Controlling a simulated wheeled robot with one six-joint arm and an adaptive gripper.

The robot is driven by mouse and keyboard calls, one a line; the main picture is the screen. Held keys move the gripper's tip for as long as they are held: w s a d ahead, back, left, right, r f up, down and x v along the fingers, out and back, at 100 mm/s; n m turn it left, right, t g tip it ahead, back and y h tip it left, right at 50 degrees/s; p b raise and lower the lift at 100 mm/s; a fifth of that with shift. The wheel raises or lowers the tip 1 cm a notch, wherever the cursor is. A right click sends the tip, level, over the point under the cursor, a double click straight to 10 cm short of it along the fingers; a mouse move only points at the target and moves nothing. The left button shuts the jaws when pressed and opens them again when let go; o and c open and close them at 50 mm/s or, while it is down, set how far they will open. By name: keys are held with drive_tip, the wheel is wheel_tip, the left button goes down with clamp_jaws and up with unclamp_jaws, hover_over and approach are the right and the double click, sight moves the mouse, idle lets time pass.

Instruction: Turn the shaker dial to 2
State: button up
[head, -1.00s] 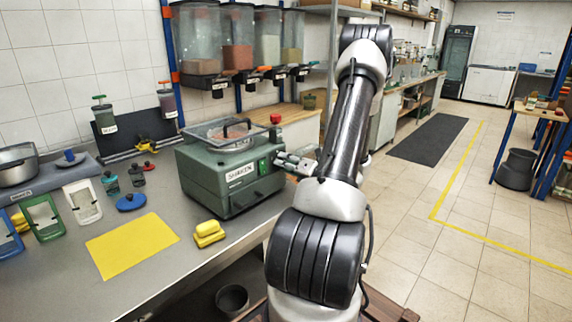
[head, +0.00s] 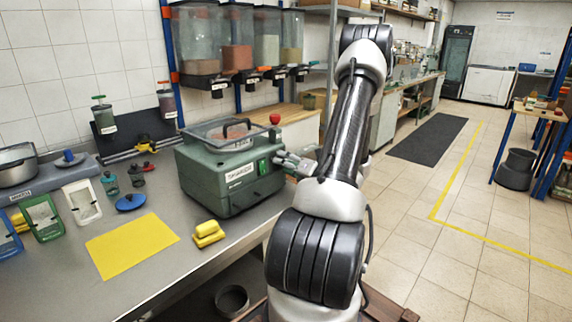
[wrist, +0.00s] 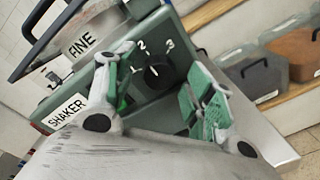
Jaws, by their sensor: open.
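The green shaker (head: 225,195) stands on the steel bench in the head view, with a clear lid and a black handle. In the wrist view its black round dial (wrist: 158,72) sits on the front panel, with the numbers 1, 2 and 3 around its upper side. A small pale mark shows on the dial, but I cannot tell for sure which number it points to. My gripper (wrist: 164,64) is open, one green-padded finger on each side of the dial, with gaps to it. In the head view my gripper (head: 293,164) is at the shaker's right side and hides the dial.
A red knob (head: 275,119) shows behind the shaker. Ingredient dispensers (head: 238,55) hang on the wall behind. Open floor lies to the right of my arm.

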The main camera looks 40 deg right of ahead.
drive_tip(key=s, duration=1.1)
drive_tip(key=shift+s+d+r, duration=0.25)
drive_tip(key=shift+s+d, duration=0.05)
drive_tip(key=shift+s, duration=0.1)
